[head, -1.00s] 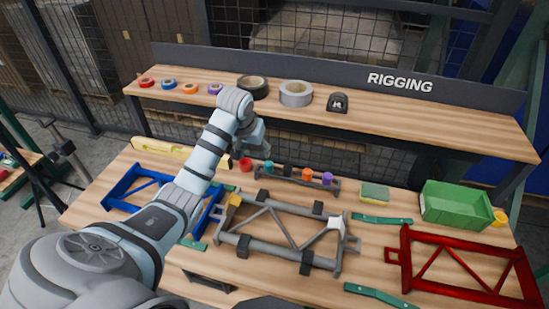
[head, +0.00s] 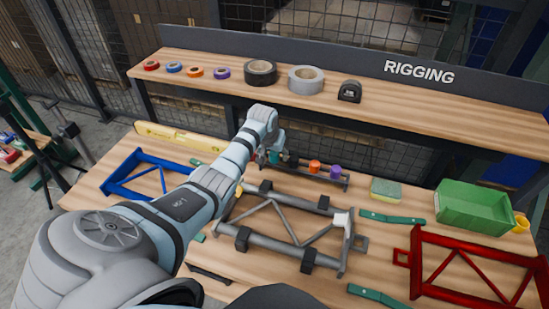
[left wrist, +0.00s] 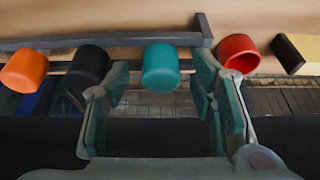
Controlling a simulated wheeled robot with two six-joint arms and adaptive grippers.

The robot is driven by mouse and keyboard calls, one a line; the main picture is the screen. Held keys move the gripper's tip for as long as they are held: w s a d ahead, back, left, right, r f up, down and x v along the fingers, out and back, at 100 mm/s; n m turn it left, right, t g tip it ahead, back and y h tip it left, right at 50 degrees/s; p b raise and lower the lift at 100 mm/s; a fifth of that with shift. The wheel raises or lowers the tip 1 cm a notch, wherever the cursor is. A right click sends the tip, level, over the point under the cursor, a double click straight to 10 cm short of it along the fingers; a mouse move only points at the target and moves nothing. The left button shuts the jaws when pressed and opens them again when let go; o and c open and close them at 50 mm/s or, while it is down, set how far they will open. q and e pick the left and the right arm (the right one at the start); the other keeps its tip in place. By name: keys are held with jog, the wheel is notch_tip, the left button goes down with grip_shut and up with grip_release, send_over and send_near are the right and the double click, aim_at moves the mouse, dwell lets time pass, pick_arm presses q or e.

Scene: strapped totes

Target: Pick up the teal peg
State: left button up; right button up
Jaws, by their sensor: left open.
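The teal peg (head: 273,157) stands in a dark rack (head: 345,183) on the bench, partly hidden by my left gripper (head: 282,142) in the head view. In the left wrist view the teal peg (left wrist: 160,68) shows between the fingertips of my open left gripper (left wrist: 161,88), with gaps on both sides. The fingers look apart from it. An orange peg (head: 314,166) and a purple peg (head: 335,172) stand farther right in the rack. My right gripper is not in view.
In the left wrist view, a black cylinder (left wrist: 88,64) is close beside one finger and a red cup (left wrist: 238,53) close to the other. A grey frame (head: 325,260) lies in front of the rack. A sponge (head: 385,189) and green bin (head: 474,207) are to the right.

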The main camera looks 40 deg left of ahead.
pick_arm(q)
jog(key=shift+s+r, duration=0.15)
jog(key=shift+r, duration=0.05)
jog(key=shift+c, duration=0.3)
grip_shut()
jog(key=shift+r, duration=0.1)
jog(key=shift+r, duration=0.3)
notch_tip(320, 180, up, 19)
jog(key=p, duration=0.3)
notch_tip(320, 180, up, 6)
jog(key=f+p, duration=0.1)
jog(key=p, duration=0.6)
send_over(274, 154)
jog(key=shift+s+r+b, duration=0.1)
jog(key=shift+r+b, duration=0.05)
jog(key=shift+b, duration=0.2)
